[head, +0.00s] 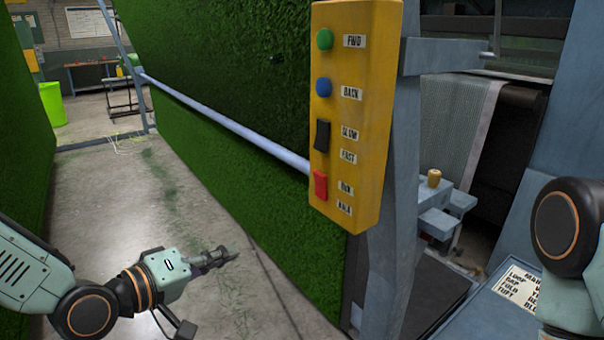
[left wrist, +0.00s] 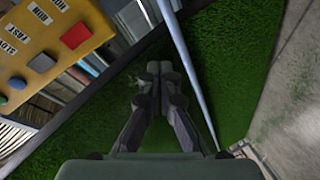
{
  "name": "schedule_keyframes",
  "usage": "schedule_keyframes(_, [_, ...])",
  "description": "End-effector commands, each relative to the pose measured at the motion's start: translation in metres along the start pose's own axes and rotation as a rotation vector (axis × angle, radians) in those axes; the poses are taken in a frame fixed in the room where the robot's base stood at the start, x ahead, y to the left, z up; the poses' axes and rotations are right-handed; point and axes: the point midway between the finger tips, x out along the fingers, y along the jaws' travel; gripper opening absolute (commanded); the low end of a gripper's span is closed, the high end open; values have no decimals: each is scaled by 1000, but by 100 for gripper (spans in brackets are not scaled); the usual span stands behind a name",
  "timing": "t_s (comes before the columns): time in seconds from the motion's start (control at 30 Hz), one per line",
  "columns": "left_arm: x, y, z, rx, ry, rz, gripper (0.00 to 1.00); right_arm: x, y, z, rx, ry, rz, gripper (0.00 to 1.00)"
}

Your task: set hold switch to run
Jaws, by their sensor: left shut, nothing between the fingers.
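The yellow control box (head: 358,110) hangs on a grey-blue post in the head view. Its red rocker switch (head: 321,186) sits near the bottom, beside the labels RUN and HOLD. I cannot tell which way it is tipped. The box also shows in the left wrist view (left wrist: 52,48), at the upper left, with the red rocker (left wrist: 76,35) on it. My left gripper (head: 228,254) is shut and empty, low and left of the box, over the floor. Its closed fingers (left wrist: 160,70) show in the left wrist view, apart from the box. My right gripper is out of view.
Above the red rocker are a black rocker (head: 322,135), a blue button (head: 323,87) and a green button (head: 324,40). A pale rail (head: 225,120) runs along the green turf (head: 215,60) toward the box. Floor (head: 110,190) is open at left. Machinery stands right of the post.

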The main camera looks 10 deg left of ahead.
Motion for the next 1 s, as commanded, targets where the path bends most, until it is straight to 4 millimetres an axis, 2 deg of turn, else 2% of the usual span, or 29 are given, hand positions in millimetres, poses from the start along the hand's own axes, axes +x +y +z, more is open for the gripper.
schedule_keyframes(0.03, [-3,21,-12,-38,17,72,0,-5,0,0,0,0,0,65])
schedule_keyframes(0.13, [-9,52,-23,-122,14,208,0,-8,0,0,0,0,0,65])
schedule_keyframes(0.33, [-20,82,-13,-281,-92,369,0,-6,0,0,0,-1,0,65])
schedule_keyframes(0.6, [-25,93,-8,-439,-161,411,0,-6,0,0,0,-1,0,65])
schedule_keyframes(1.0, [-24,92,-8,-455,-164,407,0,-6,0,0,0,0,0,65])
